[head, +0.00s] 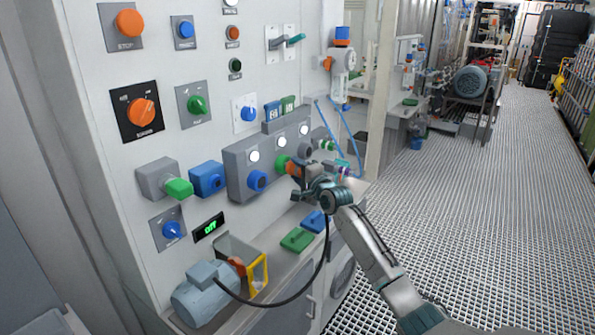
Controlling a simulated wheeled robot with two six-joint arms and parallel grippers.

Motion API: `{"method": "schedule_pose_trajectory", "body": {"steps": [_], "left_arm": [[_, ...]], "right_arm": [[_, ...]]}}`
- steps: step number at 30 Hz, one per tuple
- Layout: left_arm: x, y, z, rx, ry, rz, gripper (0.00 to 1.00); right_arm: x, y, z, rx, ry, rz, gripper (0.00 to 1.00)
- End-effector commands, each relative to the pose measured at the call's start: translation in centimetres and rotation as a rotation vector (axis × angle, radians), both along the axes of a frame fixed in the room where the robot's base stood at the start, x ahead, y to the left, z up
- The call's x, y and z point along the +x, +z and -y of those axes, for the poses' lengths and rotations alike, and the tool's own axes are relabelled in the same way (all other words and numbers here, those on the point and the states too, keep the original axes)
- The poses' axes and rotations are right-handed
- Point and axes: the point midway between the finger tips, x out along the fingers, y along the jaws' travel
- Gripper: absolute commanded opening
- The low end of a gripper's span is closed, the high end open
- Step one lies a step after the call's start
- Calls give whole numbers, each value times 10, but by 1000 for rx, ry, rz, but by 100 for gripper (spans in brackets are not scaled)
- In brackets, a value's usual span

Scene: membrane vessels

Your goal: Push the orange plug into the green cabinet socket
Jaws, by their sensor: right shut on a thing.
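The orange plug (294,169) is in my right gripper (302,184), which is shut on it. The plug points left toward the green cabinet socket (281,164) on the grey panel of the white cabinet. The plug's front end is right at the socket and overlaps it in the head view. I cannot tell whether it is inside the socket or just in front of it. The gripper hides part of the plug. A black cable (322,262) hangs in a curve between the gripper area and the grey-blue motor (203,295). My left gripper is not in view.
A blue socket (257,181) and a grey socket (306,150) flank the green one, with round white lamps above. Green (297,239) and blue (313,221) blocks lie on the shelf below. A yellow frame (258,274) stands beside the motor. Open grating floor lies right.

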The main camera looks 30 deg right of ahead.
Motion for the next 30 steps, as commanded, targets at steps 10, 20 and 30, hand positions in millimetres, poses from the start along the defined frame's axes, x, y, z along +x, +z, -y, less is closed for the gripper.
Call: {"method": "schedule_pose_trajectory", "body": {"steps": [10,20,30], "left_arm": [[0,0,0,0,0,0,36],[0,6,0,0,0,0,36],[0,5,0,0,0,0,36]], "right_arm": [[0,0,0,0,0,0,8],[0,0,0,0,0,-1,8],[0,0,0,0,0,0,8]]}}
